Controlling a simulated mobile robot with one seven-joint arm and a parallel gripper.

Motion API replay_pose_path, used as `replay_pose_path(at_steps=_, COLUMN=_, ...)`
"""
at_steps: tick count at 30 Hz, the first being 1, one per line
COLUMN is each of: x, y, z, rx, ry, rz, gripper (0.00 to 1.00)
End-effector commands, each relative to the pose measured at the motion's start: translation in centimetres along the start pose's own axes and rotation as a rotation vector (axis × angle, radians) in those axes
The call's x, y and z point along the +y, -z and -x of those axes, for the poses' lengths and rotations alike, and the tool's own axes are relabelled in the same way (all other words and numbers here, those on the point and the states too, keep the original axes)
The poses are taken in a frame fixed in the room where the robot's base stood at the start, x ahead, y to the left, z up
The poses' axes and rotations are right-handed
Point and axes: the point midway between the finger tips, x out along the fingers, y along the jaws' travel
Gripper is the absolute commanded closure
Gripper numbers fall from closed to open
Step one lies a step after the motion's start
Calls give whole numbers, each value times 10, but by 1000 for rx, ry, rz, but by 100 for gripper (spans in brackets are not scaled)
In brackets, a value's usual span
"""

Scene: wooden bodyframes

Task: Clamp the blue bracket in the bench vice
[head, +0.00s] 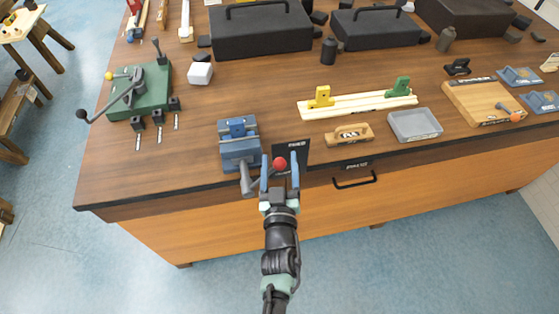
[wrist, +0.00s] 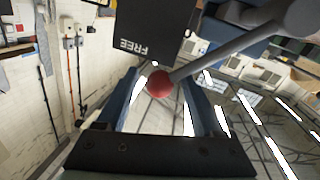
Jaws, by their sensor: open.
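The bench vice (head: 240,155) is blue-grey and stands at the front edge of the bench. The blue bracket (head: 237,127) shows as a brighter blue piece at the vice's jaws; I cannot tell how tightly it is held. The vice's grey handle ends in a red knob (head: 280,164), which also shows in the wrist view (wrist: 160,84). My gripper (head: 280,174) is open at the front edge, its two blue fingers on either side of the red knob. In the wrist view the knob lies between the fingers; contact is not clear.
A black plate marked FREE (wrist: 150,30) is close by the knob, at the bench front. A wooden block (head: 349,135), a grey tray (head: 414,124) and a long light board (head: 358,105) lie to the right. A green fixture (head: 142,95) stands at left.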

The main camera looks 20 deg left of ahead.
Motion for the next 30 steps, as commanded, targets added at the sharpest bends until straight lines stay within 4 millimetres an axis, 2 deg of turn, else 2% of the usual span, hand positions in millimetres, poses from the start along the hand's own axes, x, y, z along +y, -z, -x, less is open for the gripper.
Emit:
replay_pose_path(at_steps=8, x=0, y=0, z=-2, rx=1, ry=0, rz=0, gripper=31)
replay_pose_path(at_steps=11, x=0, y=0, z=-1, rx=1, ry=0, rz=1, gripper=46)
replay_pose_path(at_steps=20, x=0, y=0, z=-1, rx=1, ry=0, rz=1, gripper=100)
replay_pose_path(at_steps=30, x=0, y=0, z=-1, rx=-1, ry=0, rz=3, gripper=100)
